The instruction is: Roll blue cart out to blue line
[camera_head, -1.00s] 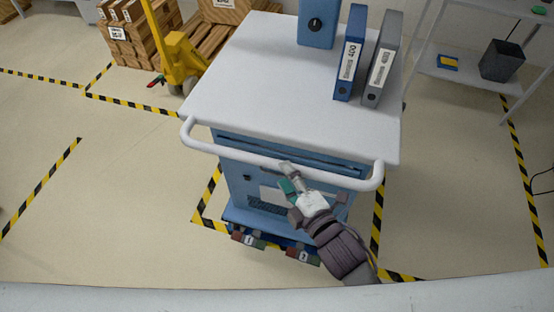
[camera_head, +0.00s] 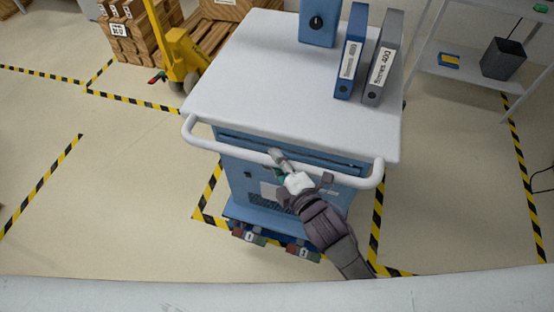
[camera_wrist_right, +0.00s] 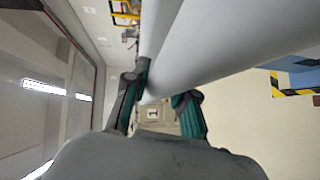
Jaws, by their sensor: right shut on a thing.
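The blue cart (camera_head: 236,182) has a pale top (camera_head: 270,85) and a white handle bar (camera_head: 222,149) along its near side. It stands within yellow-and-black floor tape. My right gripper (camera_head: 279,163) is at the middle of the handle bar and shut on it. In the right wrist view the white bar (camera_wrist_right: 205,65) passes between the two green-padded fingers (camera_wrist_right: 160,100). My forearm hides part of the cart's front. My left gripper is not in view. I cannot make out a blue line on the floor.
A blue binder (camera_head: 350,55), a grey binder (camera_head: 382,62) and a blue box (camera_head: 319,22) stand on the cart. A yellow pallet jack (camera_head: 182,55) is behind left. A shelf (camera_head: 470,70) is at right. The floor left of the cart is clear.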

